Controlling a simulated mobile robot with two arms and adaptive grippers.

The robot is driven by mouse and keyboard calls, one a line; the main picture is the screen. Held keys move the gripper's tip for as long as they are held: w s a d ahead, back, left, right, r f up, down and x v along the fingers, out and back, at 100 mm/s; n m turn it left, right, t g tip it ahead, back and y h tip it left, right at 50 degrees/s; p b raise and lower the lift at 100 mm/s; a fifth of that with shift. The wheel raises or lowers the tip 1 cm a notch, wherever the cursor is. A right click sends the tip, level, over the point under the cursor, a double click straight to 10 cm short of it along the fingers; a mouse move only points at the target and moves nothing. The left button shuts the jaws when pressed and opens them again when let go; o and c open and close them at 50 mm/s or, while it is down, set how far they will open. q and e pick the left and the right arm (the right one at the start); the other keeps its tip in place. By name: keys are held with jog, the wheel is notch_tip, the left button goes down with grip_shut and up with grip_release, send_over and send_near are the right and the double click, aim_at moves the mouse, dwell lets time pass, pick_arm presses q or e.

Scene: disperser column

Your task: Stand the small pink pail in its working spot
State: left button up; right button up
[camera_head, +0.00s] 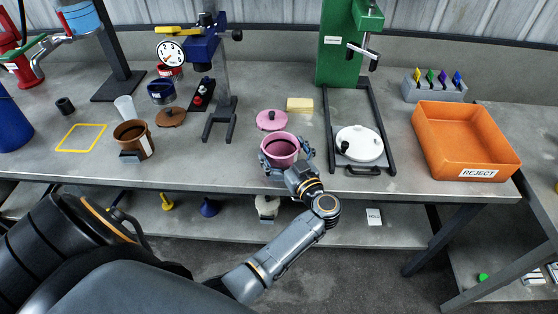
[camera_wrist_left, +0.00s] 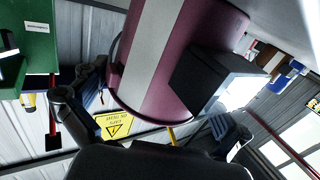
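The small pink pail (camera_head: 281,146) stands upright and lidless near the table's front edge, left of the green machine. My left gripper (camera_head: 286,158) is at its front, with its fingers spread on either side of the pail. The pail also fills the upper middle of the left wrist view (camera_wrist_left: 155,70), with a pale band and a dark block (camera_wrist_left: 215,78) on its side. The fingers look wide apart there, and I see no clear grip on the block. The gripper partly hides the pail's lower front. My right gripper is not in view.
A pink lid (camera_head: 271,120) and yellow sponge (camera_head: 299,104) lie behind the pail. A blue stand (camera_head: 222,107) with a forked base, a brown pail (camera_head: 133,139) and a yellow outline (camera_head: 82,138) are left.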

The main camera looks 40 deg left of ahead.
pick_arm(q)
jog(key=shift+w+f, duration=0.1)
jog(key=c, duration=1)
notch_tip(320, 180, up, 9)
jog(key=p, duration=0.1)
jog(key=shift+c, duration=0.2)
jog(key=s+d+m+t+h, duration=0.9)
jog(key=s+d+m+h, duration=0.3)
jog(key=s+d+h, duration=0.2)
jog(key=shift+s+d+t+h, duration=0.3)
jog(key=shift+s+h, duration=0.6)
jog(key=shift+s, duration=0.25)
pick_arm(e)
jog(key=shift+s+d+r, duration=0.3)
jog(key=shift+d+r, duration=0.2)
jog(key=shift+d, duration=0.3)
